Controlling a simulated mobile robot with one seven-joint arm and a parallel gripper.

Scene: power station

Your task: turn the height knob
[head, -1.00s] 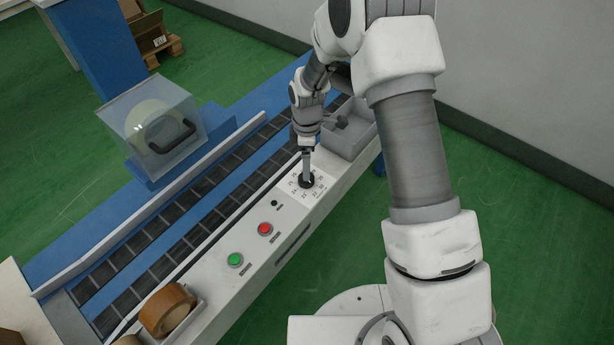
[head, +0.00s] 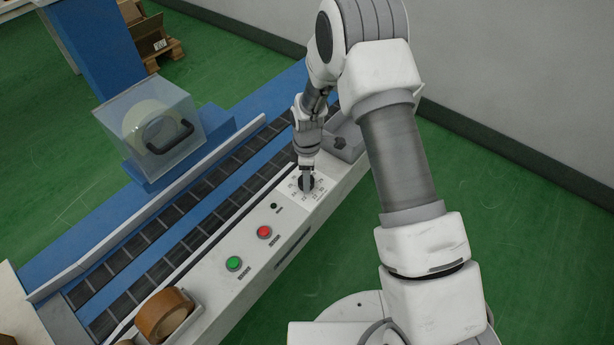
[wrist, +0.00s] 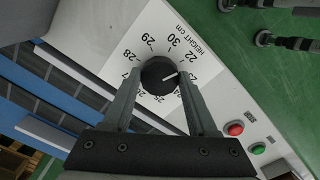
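The height knob (wrist: 153,84) is a round black dial with a white pointer line. It sits on a white scale plate (wrist: 118,70) printed "HEIGHT cm", with numbers around it. The pointer lies near 23 in the wrist view. My gripper (wrist: 160,77) has one finger on each side of the knob, and the fingertips appear to press against its sides. In the head view, my gripper (head: 307,184) points down onto the knob and hides much of it.
Red (head: 264,232) and green (head: 234,263) buttons sit on the same panel. A grey open bin (head: 345,148) stands just beyond the knob. Conveyor tracks (head: 205,190) run alongside. A tape roll (head: 165,312) lies at the near end.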

